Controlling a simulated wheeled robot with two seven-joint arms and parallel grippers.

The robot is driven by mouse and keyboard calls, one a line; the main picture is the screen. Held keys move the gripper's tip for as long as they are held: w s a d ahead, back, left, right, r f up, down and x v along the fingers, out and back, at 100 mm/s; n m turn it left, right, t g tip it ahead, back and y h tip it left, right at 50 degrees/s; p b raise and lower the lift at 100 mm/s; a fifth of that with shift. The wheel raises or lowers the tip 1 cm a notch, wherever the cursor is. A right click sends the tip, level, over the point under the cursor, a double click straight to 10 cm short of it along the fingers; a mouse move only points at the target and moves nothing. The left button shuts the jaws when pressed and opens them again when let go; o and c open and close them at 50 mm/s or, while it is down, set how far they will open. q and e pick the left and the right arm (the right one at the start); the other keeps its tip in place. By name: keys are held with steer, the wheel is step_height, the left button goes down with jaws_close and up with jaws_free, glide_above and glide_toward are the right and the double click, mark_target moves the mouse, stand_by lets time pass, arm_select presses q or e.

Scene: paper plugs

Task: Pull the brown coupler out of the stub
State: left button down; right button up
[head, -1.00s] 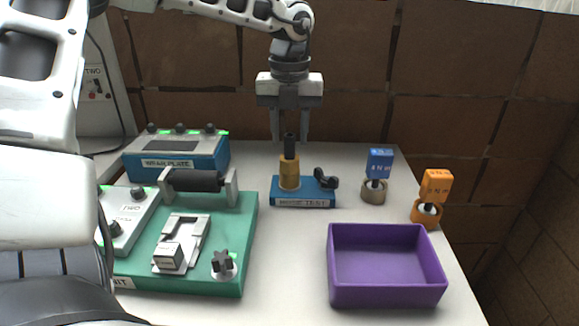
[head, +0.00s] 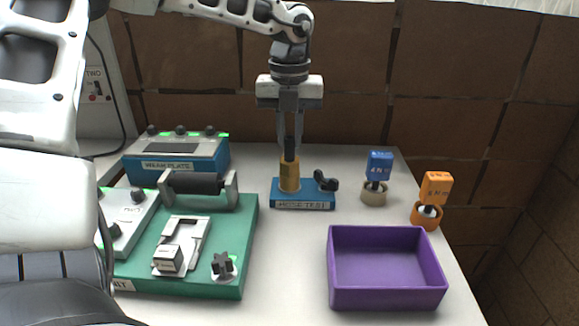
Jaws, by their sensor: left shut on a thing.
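The brown coupler (head: 290,174) stands upright on the stub of the blue hose-test block (head: 304,195); the stub itself is hidden. A black hose end (head: 290,150) rises from the coupler's top. My left gripper (head: 290,146) points straight down above the block, its fingers closed in on the black piece just above the brown body. My right gripper is not in the head view.
A purple open box (head: 388,298) sits at the front right. Blue-topped (head: 380,163) and orange-topped (head: 436,186) tools stand in round holders at the right. A green board (head: 200,285) with fixtures and a blue instrument (head: 178,158) are at the left. The table between board and box is clear.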

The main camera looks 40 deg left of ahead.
arm_select(q)
steer(key=shift+r+p, duration=0.4)
steer(key=shift+r, duration=0.45)
stand_by(0.6)
steer(key=shift+r+p, duration=0.8)
steer(key=shift+r, duration=0.8)
steer(key=shift+r+p, duration=0.95)
steer(key=shift+r, duration=0.4)
steer(key=shift+d, duration=0.1)
